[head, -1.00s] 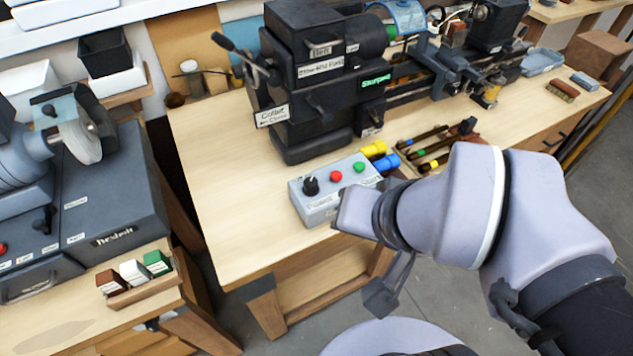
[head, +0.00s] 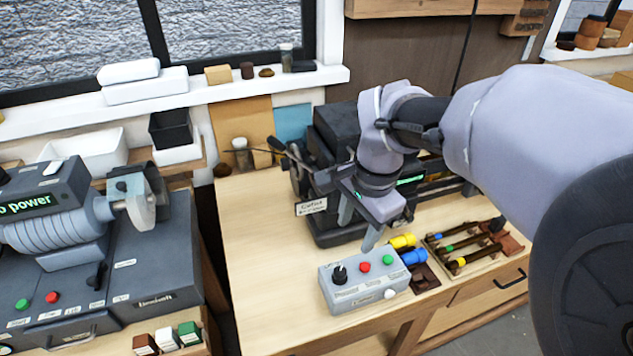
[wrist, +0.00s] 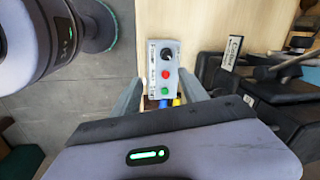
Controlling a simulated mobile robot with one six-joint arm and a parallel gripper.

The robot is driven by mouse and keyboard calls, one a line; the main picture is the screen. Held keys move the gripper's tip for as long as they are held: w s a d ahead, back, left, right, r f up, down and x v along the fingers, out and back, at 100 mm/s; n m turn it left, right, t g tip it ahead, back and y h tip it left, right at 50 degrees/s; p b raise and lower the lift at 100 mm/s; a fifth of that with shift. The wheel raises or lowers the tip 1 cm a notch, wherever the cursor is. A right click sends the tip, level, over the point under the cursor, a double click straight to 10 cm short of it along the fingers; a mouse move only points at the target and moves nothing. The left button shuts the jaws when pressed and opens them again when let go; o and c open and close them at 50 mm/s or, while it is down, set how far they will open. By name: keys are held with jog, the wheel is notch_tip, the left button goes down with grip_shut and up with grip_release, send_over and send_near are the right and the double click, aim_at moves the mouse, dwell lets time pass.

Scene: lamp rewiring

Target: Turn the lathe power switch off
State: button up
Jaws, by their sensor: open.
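The grey control box (head: 350,291) sits at the front of the wooden bench. It has a black rotary knob (head: 339,273), a red button (head: 365,267), a green button (head: 388,260) and a small white round part (head: 390,293). My gripper (head: 357,232) is above and behind the box, open and empty, with its fingers pointing down. In the wrist view the box (wrist: 163,77) shows beyond the two spread fingers, with its knob (wrist: 167,54) at the far end. The black lathe (head: 335,130) stands behind, partly hidden by my arm.
Yellow (head: 403,241) and blue (head: 413,258) cylinders lie right of the box, beside a tool tray (head: 470,250). The bench left of the box is clear.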

aim_at(340, 271)
jog(key=w+a+f+m+g+p, duration=0.2)
jog(key=w+f+m, duration=0.15)
jog(key=w, duration=0.25)
jog(key=shift+n+h, duration=0.25)
jog(key=shift+h, duration=0.15)
jog(key=f+b, duration=0.1)
jog(key=f, duration=0.5)
jog(key=f+b, duration=0.2)
jog(key=f, duration=0.3)
jog(key=f+b, duration=0.2)
jog(key=f, duration=0.4)
jog(key=shift+s+d+f, duration=0.1)
jog(key=shift+d+f, duration=0.2)
jog(key=shift+f, duration=0.05)
grip_shut()
